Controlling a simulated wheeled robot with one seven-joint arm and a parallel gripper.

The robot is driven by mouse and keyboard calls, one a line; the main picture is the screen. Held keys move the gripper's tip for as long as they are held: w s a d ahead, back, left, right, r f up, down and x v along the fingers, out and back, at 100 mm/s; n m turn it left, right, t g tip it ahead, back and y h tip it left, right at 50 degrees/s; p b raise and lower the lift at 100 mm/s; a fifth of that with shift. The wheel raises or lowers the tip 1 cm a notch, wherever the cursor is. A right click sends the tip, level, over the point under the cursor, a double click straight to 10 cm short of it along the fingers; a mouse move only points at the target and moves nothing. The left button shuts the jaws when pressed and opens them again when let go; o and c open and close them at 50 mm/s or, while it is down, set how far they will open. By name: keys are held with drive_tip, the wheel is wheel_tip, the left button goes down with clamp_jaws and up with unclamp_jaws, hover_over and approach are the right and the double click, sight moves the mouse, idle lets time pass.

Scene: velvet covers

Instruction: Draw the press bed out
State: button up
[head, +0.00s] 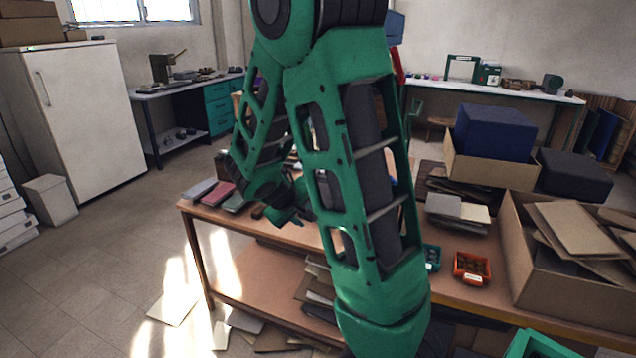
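I cannot make out a press bed for certain. My green arm crosses the middle of the head view and hides much of the near table (262,273). My gripper (290,212) appears partly behind the arm links, above the left part of that table. A dark upright device with a lever (163,68) stands on the far left bench. I cannot tell whether it is a press.
Books (219,193) lie at the table's left end. A blue block (494,132) sits in a cardboard box, with a large open box (560,285) nearer. An orange bin (471,268) is close to the front edge. Loose sheets (172,308) lie on otherwise open floor at left.

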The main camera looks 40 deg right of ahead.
drive_tip(key=w+d+n+t+h, duration=0.1)
drive_tip(key=w+d+n+h, duration=0.2)
drive_tip(key=w+d, duration=0.3)
drive_tip(key=w+d+n+t+h, duration=0.1)
drive_tip(key=w+d, duration=0.4)
drive_tip(key=d, duration=0.7)
drive_tip(key=n+h, duration=0.1)
drive_tip(key=h, duration=0.1)
drive_tip(key=shift+w+n+t+h, duration=0.3)
drive_tip(key=shift+w+n+t, duration=0.1)
drive_tip(key=shift+c, duration=0.2)
